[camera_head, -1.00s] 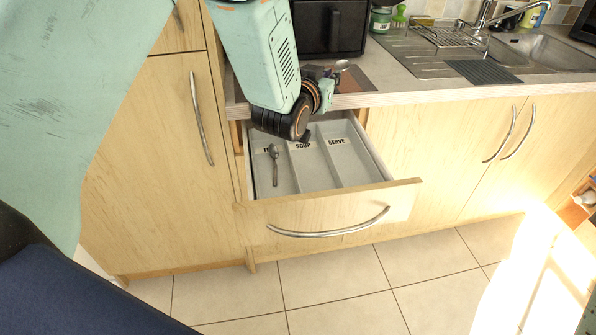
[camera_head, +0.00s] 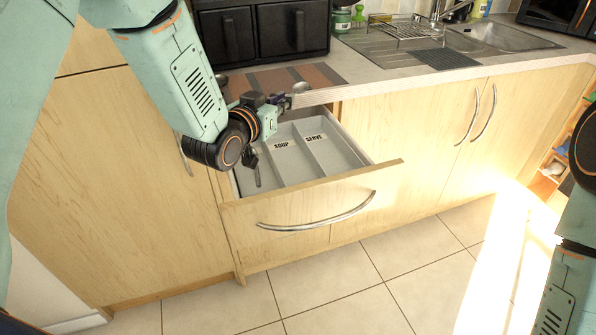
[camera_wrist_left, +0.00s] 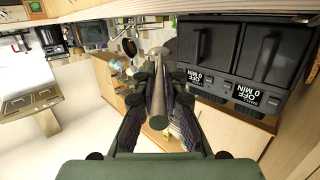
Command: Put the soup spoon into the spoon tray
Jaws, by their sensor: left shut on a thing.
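My left gripper (camera_head: 284,101) is shut on a metal spoon (camera_head: 300,87), whose bowl sticks out past the fingers to the right. In the left wrist view the spoon's handle (camera_wrist_left: 158,98) lies between the two dark fingers. The gripper is above the back of the open drawer, near the counter's front edge. The grey spoon tray (camera_head: 318,155) sits in the drawer, with compartments labelled SOUP and SERVE visible. The left compartment holds another spoon (camera_head: 257,177), and my arm partly hides that side. My right gripper is out of view.
The drawer front (camera_head: 310,205) stands pulled out. On the counter, a striped mat (camera_head: 312,75) lies before a black appliance (camera_head: 262,32), with a small metal thing (camera_head: 222,80) on its left. The sink (camera_head: 500,38) is at the right. The SOUP and SERVE compartments look empty.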

